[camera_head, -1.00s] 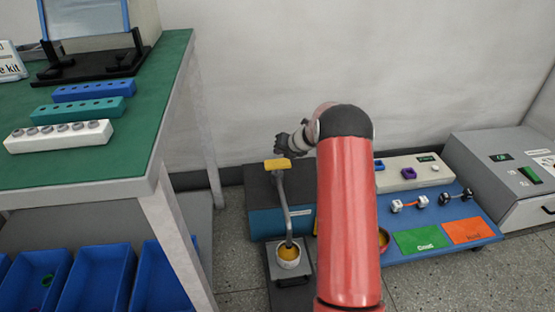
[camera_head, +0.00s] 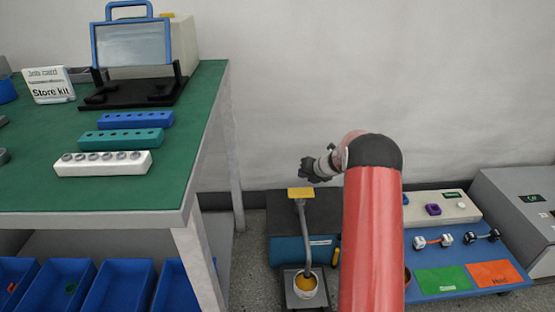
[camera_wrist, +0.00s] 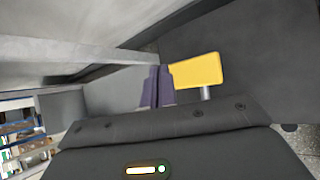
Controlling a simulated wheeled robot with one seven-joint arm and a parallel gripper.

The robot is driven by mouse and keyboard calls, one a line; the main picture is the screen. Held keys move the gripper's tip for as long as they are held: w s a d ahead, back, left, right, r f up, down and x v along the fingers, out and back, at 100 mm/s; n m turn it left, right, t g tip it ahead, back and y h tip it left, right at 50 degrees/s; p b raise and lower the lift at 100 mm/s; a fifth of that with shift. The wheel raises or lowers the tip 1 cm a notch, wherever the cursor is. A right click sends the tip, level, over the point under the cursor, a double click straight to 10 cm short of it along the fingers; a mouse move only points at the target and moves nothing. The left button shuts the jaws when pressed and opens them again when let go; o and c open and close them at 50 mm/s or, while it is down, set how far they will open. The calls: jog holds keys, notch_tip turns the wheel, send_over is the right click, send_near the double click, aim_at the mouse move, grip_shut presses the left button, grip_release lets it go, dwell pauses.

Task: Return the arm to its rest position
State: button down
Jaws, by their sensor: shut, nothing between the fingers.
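My red arm rises at the right of centre in the head view and bends away to the left at its dark elbow. My gripper (camera_head: 308,169) points left, above and just behind a yellow plate on a grey bent post (camera_head: 303,220). In the wrist view my gripper's dark fingers (camera_wrist: 156,86) are together with nothing between them. The yellow plate (camera_wrist: 196,70) shows right beside the fingers in that view; whether they touch cannot be told.
A green-topped bench (camera_head: 40,191) stands at the left, with hole blocks and a blue-framed stand on it. Blue bins (camera_head: 118,286) sit below. A low blue board (camera_head: 450,255) with green and orange patches is at the right, near a grey box (camera_head: 520,205). The wall behind is bare.

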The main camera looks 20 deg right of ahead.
jog(key=s+a+r+n+g+p, duration=0.1)
jog(key=s+a+r+n, duration=0.6)
jog(key=s+r+n, duration=0.3)
jog(key=s+a+r+n+g, duration=0.1)
jog(key=s+a+r+n, duration=0.6)
jog(key=r+n, duration=0.3)
jog(key=s+a+r+n+h, duration=0.1)
jog(key=s+r+n+h, duration=0.1)
jog(key=s+n, duration=0.8)
jog(key=s+r+n+h+p, duration=0.1)
jog(key=s+r+n, duration=0.1)
jog(key=s+n, duration=0.8)
jog(key=s, duration=0.9)
jog(key=shift+s+a+r+g+h, duration=0.3)
jog(key=shift+s+a+g+h, duration=0.05)
jog(key=shift+g+h, duration=0.05)
